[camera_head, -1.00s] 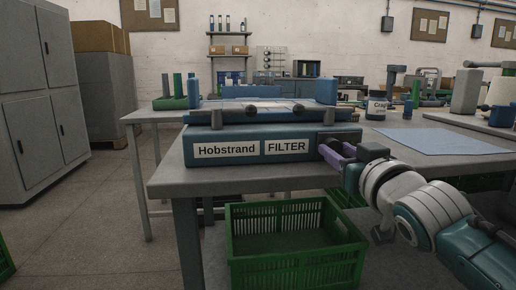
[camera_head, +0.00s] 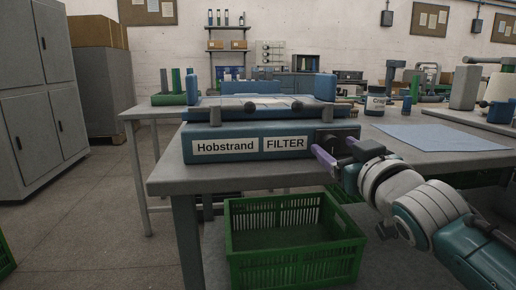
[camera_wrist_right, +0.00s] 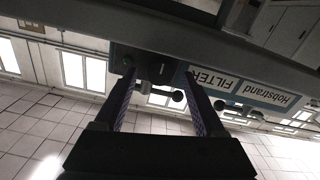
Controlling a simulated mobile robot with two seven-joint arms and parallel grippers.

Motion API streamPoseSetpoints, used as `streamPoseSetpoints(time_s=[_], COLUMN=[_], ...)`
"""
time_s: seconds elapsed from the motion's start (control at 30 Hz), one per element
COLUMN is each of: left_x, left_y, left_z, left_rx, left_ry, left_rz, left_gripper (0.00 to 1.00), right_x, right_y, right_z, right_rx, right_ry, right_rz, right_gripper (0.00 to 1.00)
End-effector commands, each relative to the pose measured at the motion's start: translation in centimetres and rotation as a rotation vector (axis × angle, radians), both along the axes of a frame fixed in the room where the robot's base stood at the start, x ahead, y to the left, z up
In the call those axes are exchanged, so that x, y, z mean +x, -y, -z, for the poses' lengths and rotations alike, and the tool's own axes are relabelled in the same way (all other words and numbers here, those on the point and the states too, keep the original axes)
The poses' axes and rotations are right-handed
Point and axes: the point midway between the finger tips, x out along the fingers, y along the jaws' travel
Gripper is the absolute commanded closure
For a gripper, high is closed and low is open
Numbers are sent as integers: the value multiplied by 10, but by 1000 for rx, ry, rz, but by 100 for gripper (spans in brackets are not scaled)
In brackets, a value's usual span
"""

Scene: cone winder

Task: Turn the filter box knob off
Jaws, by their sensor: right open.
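The blue filter box (camera_head: 222,158), labelled "Hobstrand" and "FILTER", stands on the grey table. A dark plate (camera_head: 341,133) sits at the right end of its front face. In the right wrist view, the box (camera_wrist_right: 252,92) appears upside down, and a knob (camera_wrist_right: 157,69) on the dark plate shows between the fingertips. My right gripper (camera_head: 325,149) is open in front of the plate, its purple-padded fingers pointing at it. In the right wrist view, the gripper (camera_wrist_right: 160,76) has a finger on either side of the knob; contact cannot be told. My left gripper is not in view.
A green crate (camera_head: 293,256) stands below the table's front edge (camera_head: 270,179). A blue mat (camera_head: 440,138) lies on the table to the right, with a labelled jar (camera_head: 376,105) behind it. Grey cabinets (camera_head: 35,110) stand at the left.

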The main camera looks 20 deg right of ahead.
Motion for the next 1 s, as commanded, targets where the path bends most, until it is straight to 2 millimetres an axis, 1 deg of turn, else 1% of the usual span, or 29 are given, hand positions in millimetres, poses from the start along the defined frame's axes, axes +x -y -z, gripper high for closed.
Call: streamPoseSetpoints(time_s=[0.17,0.4,0.53,0.7,1.0], left_x=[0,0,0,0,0], left_y=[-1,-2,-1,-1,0], left_z=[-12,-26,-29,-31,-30], left_rx=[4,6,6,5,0], left_ry=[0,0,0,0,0], left_rz=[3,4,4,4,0], left_gripper=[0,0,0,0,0], right_x=[-22,-67,-84,-94,-95], right_y=[-5,-16,-20,-23,-23], right_z=[-2,-2,-1,-1,0], right_rx=[1,2,2,0,0], right_ry=[-2,-4,-3,0,0], right_rz=[0,1,1,0,0], right_gripper=[28,28,28,28,28])
